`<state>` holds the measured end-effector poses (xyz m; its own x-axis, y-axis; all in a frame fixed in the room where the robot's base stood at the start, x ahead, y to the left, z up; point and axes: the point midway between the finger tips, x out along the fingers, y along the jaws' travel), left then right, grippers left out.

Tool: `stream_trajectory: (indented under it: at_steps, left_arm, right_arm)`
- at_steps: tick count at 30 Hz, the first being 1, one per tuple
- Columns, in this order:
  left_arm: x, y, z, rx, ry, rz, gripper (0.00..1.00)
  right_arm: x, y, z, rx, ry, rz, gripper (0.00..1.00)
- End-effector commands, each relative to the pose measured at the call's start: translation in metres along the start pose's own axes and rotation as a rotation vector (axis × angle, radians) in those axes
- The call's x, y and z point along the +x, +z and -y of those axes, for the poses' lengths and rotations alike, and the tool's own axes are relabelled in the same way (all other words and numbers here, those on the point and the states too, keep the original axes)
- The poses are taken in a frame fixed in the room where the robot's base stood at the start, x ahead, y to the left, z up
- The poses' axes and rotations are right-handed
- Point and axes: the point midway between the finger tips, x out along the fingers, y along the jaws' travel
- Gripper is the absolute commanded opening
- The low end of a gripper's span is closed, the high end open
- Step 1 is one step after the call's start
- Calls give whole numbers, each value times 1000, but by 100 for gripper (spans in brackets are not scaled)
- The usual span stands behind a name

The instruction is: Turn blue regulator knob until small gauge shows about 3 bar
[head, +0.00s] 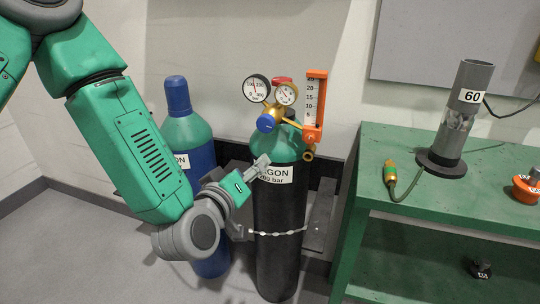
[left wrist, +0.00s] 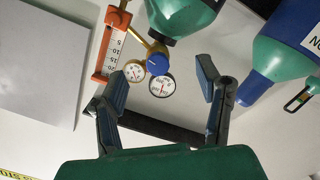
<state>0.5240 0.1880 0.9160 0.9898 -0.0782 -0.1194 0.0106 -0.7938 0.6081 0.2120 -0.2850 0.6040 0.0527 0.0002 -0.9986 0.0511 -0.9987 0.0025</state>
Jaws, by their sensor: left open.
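The blue regulator knob (head: 266,123) sits on the front of the brass regulator on top of the argon cylinder (head: 277,220). The small gauge (head: 286,93) is above and right of it, beside the large gauge (head: 256,88). The small gauge's reading is too small to tell. My left gripper (head: 262,166) is below the knob, in front of the cylinder's shoulder, apart from the knob. In the left wrist view the knob (left wrist: 157,64) and both gauges show between the spread fingers of the open, empty gripper (left wrist: 161,69). My right gripper is not in view.
An orange flowmeter (head: 313,105) stands right of the gauges. A blue and green cylinder (head: 192,160) stands behind my left arm. A chain (head: 277,232) crosses the argon cylinder. A green bench (head: 385,215) with a grey tube (head: 462,115) is at right.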

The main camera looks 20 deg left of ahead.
Motion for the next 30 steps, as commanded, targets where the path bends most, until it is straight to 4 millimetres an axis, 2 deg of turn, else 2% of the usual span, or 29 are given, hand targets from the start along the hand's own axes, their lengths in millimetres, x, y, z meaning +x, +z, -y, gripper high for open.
stream_trajectory:
  at_steps: [1, 3, 6, 11, 21, 25, 30]
  left_arm:
    - [5, -15, -6, -34, 24, -67, 59]
    - [8, -30, -13, -59, 41, -116, 59]
    - [14, -38, -14, -70, 47, -133, 59]
    - [39, -41, -14, -68, 46, -132, 59]
    - [109, -44, -25, -58, 46, -128, 59]
    - [127, -48, -24, -59, 46, -127, 59]
    - [139, -51, -21, -63, 46, -126, 59]
  right_arm:
    - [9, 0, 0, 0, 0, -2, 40]
    - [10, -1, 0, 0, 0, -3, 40]
    - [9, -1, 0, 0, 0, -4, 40]
    - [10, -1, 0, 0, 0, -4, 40]
    - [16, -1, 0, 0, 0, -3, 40]
    - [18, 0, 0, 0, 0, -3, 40]
    - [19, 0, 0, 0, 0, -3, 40]
